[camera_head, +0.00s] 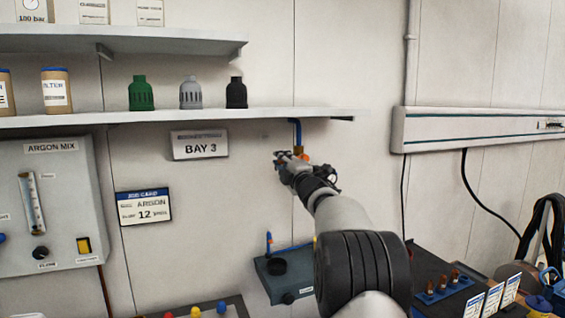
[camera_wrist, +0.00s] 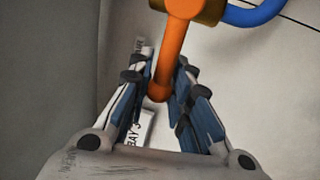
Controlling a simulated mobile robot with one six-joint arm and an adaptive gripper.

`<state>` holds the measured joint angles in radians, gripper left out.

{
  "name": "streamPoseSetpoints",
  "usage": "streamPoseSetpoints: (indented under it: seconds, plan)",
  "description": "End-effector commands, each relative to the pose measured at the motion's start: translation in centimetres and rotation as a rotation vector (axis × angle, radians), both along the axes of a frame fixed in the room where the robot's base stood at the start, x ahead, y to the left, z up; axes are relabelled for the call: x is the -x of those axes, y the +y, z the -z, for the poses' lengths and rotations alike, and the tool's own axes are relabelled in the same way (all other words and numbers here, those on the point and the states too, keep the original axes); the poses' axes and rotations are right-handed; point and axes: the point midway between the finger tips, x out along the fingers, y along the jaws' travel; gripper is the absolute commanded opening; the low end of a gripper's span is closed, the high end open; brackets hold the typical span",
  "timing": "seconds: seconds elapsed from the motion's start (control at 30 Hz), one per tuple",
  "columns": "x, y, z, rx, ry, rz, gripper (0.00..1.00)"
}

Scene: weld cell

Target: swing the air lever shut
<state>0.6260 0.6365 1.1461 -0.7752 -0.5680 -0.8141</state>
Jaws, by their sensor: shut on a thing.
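The air lever (camera_wrist: 170,58) is an orange bar in the wrist view. It hangs from a brass fitting (camera_wrist: 200,10) with a blue hose (camera_wrist: 258,13) beside it. My gripper (camera_wrist: 162,88) has its two fingers on either side of the lever's rounded end, shut on it. In the head view my gripper (camera_head: 283,160) is at the wall under the lower shelf, by the brass fitting (camera_head: 298,150). A little orange of the lever shows there; my gripper and wrist hide most of it.
The lower shelf (camera_head: 200,116) runs just above my gripper, holding green, grey and black caps. The BAY 3 sign (camera_head: 200,144) is to the left, above the job card (camera_head: 144,206). A trunking box (camera_head: 480,127) is on the right wall. A bench with tools lies below.

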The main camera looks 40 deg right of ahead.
Motion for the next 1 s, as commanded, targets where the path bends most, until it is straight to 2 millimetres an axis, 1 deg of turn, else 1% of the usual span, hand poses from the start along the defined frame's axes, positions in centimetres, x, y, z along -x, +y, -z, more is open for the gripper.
streamPoseSetpoints:
  seconds: [0.03, 0.17, 0.2, 0.4, 0.77, 0.87, 1.0]
  plan:
    - [0.0, -0.1, 0.4, 0.0, 0.008, 0.002, 0.0]
    - [0.0, -0.1, 0.5, -0.001, 0.009, 0.001, 0.0]
    - [0.0, -0.1, 0.5, -0.002, 0.009, 0.002, 0.21]
    - [0.0, -0.1, 0.4, -0.002, 0.008, 0.002, 0.33]
    - [0.2, 0.0, 0.3, -0.002, 0.005, 0.001, 0.33]
    - [0.9, 0.1, 0.4, -0.002, 0.005, 0.002, 0.33]
    - [2.8, 0.6, 0.7, -0.004, 0.005, 0.003, 0.33]
